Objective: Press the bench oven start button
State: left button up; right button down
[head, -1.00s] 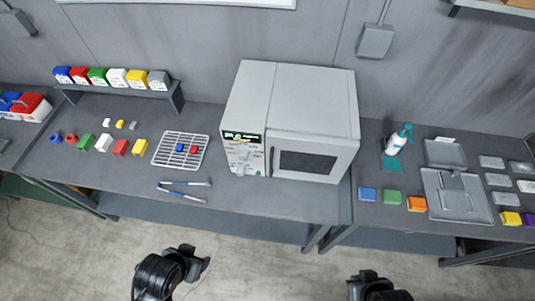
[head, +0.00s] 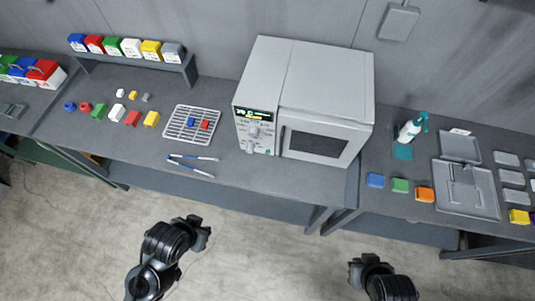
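The white bench oven (head: 318,85) stands on the grey bench in the middle of the head view, its door with a dark window shut. Its control panel (head: 257,136) is on the left of the front, with a lit display (head: 254,115), knobs and small buttons. The start button is too small to make out for certain. My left gripper (head: 203,232) is in front of the bench, below and left of the oven, apart from it. My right gripper (head: 354,272) is at the bottom, right of the oven and apart from it. The fingers of both are unclear.
A wire rack (head: 191,124) with small blocks and blue-handled tongs (head: 192,163) lie left of the oven. A spray bottle (head: 411,128), coloured blocks and a grey tray (head: 468,190) are on the right bench. Floor between bench and arms is clear.

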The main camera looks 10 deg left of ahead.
pick_arm(q)
grip_shut()
dwell(1.3)
